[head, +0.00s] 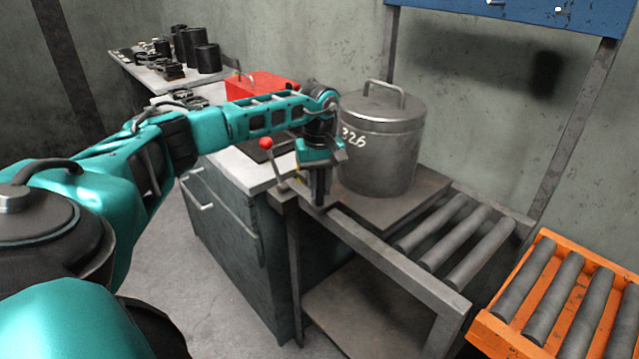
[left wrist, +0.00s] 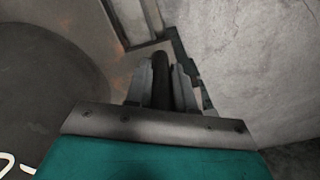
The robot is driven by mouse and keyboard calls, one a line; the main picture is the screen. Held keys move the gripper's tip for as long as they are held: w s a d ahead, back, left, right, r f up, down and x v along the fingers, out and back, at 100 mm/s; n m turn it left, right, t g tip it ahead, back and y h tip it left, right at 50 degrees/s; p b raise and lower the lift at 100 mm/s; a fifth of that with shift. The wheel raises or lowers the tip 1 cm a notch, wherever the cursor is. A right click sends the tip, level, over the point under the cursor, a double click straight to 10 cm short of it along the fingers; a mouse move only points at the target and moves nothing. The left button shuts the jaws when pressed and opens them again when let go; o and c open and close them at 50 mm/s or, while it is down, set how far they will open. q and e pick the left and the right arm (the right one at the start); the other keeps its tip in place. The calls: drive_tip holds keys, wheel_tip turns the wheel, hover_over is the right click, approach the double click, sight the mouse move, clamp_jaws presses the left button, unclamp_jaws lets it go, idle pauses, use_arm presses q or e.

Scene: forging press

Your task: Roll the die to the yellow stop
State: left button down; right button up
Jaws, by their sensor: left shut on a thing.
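The die (head: 380,145) is a large grey steel cylinder with a top handle and the white marking 326. It stands upright on a flat steel plate (head: 428,190) at the left end of the roller table. Part of its dark round side also shows in the left wrist view (left wrist: 45,90). My left gripper (head: 319,198) is beside the die, at its near left, low by the table's front rail. It is shut on a dark upright rod (left wrist: 162,75), whose lower end is hard to see. I cannot make out a yellow stop. My right gripper is out of view.
Grey rollers (head: 455,240) lie right of the die's plate, then an orange roller cart (head: 510,340). A lever with a red knob (head: 266,144) stands left of the gripper. A cabinet (head: 225,215) and a red box (head: 262,84) are behind my arm.

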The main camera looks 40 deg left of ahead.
use_arm(q)
drive_tip(key=shift+a+r, duration=0.1)
drive_tip(key=shift+a, duration=0.35)
drive_tip(key=c, duration=1)
unclamp_jaws()
drive_tip(key=shift+o, duration=0.2)
drive_tip(key=shift+d, duration=0.1)
drive_tip(key=shift+r, duration=0.2)
wheel_tip(320, 180, up, 12)
drive_tip(key=shift+r, duration=0.2)
